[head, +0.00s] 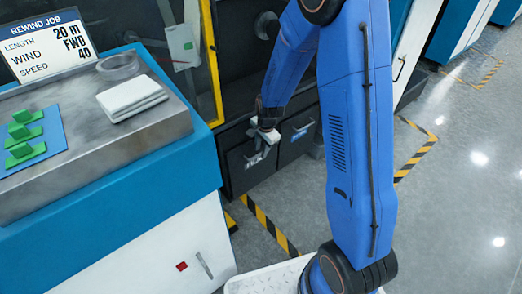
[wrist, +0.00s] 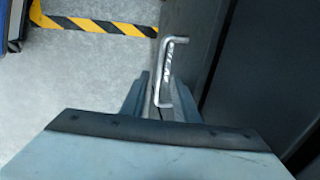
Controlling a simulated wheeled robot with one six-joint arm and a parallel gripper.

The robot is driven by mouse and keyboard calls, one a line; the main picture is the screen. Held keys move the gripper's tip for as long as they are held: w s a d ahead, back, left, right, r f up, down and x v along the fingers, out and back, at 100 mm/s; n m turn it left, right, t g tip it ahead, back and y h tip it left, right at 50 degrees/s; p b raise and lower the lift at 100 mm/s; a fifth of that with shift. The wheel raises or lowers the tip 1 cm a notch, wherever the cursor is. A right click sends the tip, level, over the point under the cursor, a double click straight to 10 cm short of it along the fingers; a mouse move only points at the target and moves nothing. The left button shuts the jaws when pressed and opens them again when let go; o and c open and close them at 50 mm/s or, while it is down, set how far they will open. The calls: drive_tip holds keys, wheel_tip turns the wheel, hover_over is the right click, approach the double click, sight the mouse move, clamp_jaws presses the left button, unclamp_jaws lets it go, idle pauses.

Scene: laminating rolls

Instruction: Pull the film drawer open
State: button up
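The film drawer (head: 238,172) is a dark front low in the machine, with a white FILM label, and looks shut. Its silver bar handle (wrist: 156,72) shows in the wrist view, with the lettering beside it. My gripper (head: 264,136) is in front of the drawer's upper part and hides some of it in the head view. In the wrist view my gripper (wrist: 160,94) has its two fingers apart, with the lower end of the handle between them. I cannot tell whether either finger touches the bar.
A blue and white cabinet (head: 185,185) with a metal top stands at the left. Black and yellow floor tape (head: 270,226) runs before the drawers. Grey floor is open to the right.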

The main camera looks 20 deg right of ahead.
drive_tip(key=shift+f, duration=0.4)
clamp_jaws()
